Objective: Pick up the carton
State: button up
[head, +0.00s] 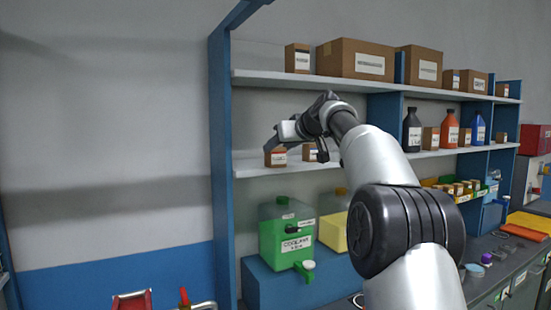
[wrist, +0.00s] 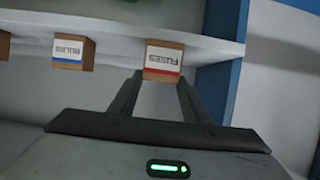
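A small brown carton with a white label and red stripe (wrist: 164,61) stands on the shelf near the blue upright. In the head view it is the leftmost small carton (head: 275,157) on the middle shelf. My gripper (wrist: 160,82) is open, its two fingers pointing toward this carton, with the tips near its two sides. I cannot tell whether they touch it. In the head view my gripper (head: 275,143) is at the carton, partly covering its top. A second small carton with a blue stripe (wrist: 73,52) stands apart to the left in the wrist view.
The blue shelf upright (head: 222,165) is close beside the carton. The upper shelf (head: 270,79) holds several boxes above my gripper. A green coolant jug (head: 285,236) and a yellow jug (head: 333,234) stand below. Bottles (head: 412,130) stand farther right on the middle shelf.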

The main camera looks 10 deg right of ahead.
jog(key=shift+c, duration=0.9)
jog(key=shift+r, duration=0.1)
